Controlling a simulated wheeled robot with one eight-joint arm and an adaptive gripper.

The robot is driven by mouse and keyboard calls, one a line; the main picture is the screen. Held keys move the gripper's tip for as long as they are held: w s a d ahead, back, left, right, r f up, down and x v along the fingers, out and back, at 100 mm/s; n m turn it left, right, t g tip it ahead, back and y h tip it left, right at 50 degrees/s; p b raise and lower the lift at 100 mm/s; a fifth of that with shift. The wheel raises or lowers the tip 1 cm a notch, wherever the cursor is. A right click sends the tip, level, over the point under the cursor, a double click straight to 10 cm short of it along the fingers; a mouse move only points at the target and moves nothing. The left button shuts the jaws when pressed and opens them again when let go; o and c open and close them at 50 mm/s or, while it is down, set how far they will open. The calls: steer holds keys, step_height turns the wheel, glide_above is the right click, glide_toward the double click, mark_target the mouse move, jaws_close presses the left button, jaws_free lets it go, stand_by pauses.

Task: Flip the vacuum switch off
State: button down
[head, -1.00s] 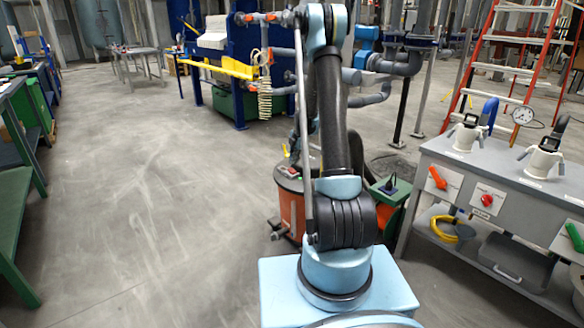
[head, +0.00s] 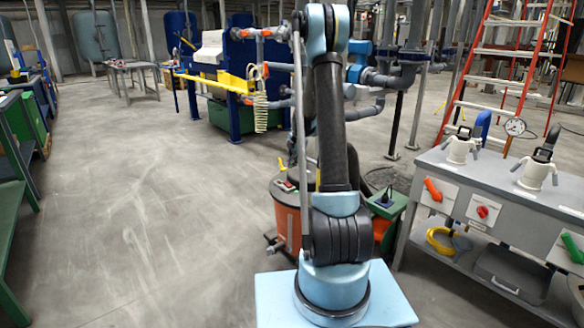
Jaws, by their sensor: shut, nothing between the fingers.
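The orange drum vacuum (head: 286,218) stands on the floor just behind my arm's base, partly hidden by the arm. On its dark top is a small panel with red and green spots (head: 285,185), likely where its switch is. The switch's position is too small to read. My gripper (head: 293,160) is a small dark shape beside the arm column, just above the vacuum's top. It is shut and empty. I cannot tell whether it touches the panel.
A green box with a dark top (head: 388,203) stands right of the vacuum. The grey bench (head: 455,178) at right carries white pump units, an orange lever (head: 433,190) and a red knob (head: 483,212). Open floor (head: 140,220) lies to the left.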

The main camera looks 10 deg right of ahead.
mark_target(288, 185)
steer(key=shift+w+a+r+t, duration=0.2)
steer(key=shift+w+r+t, duration=0.1)
steer(key=shift+w, duration=0.2)
steer(key=x, duration=1.4)
steer(key=shift+a, duration=0.3)
